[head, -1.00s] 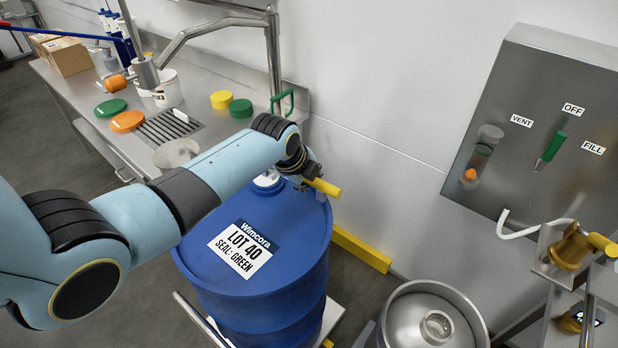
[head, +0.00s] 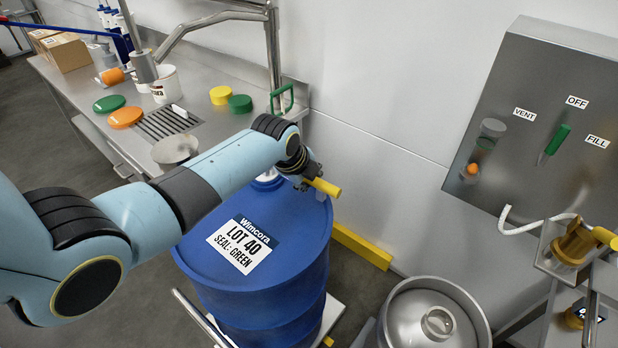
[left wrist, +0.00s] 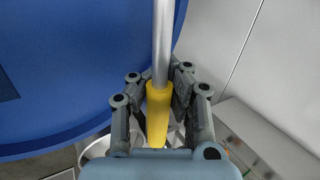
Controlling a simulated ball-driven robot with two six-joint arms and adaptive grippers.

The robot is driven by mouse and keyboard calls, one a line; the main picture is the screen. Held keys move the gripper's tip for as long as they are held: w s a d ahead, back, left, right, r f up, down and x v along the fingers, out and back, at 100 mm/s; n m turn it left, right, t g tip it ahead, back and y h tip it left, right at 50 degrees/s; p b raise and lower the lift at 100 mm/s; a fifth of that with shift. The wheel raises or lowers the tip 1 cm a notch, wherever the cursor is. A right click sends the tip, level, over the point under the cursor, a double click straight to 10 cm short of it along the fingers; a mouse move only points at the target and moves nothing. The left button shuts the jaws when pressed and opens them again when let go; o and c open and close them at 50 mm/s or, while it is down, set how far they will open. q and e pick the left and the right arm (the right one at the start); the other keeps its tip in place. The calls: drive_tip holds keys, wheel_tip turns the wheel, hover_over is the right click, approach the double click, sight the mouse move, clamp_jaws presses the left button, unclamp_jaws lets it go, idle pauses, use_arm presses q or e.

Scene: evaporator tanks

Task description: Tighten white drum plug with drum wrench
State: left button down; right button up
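The blue drum (head: 262,292) stands upright with a label reading Wimcora, LOT 40, SEAL: GREEN. The white drum plug (head: 268,178) shows at the back of the drum's top, partly hidden behind my left arm. My left gripper (head: 312,178) is over the drum's right rear edge, shut on the yellow handle of the drum wrench (head: 325,187). In the left wrist view the yellow grip of the wrench (left wrist: 159,115) lies between the fingers, and its metal shaft runs forward over the blue drum. The wrench's far end is hidden. My right gripper is not in view.
A steel counter (head: 205,80) behind holds orange, green and yellow lids, white tubs and boxes. A steel vessel (head: 437,310) stands right of the drum. A grey panel (head: 545,120) with a green lever is on the wall. A yellow floor bar (head: 362,246) lies behind the drum.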

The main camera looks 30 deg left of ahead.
use_arm(q)
drive_tip(key=shift+f, duration=0.2)
idle(0.3)
drive_tip(key=shift+s+r+m+h+p, duration=0.1)
drive_tip(key=shift+s+m+h+p, duration=0.25)
drive_tip(key=shift+s+m, duration=0.3)
drive_tip(key=shift+s, duration=0.1)
drive_tip(key=shift+s+a+m+h, duration=0.15)
drive_tip(key=shift+s+m+h, duration=0.1)
drive_tip(key=shift+s+m, duration=0.45)
drive_tip(key=shift+s+a+m+h, duration=0.15)
drive_tip(key=shift+s+m+h, duration=0.25)
drive_tip(key=shift+s+m, duration=0.25)
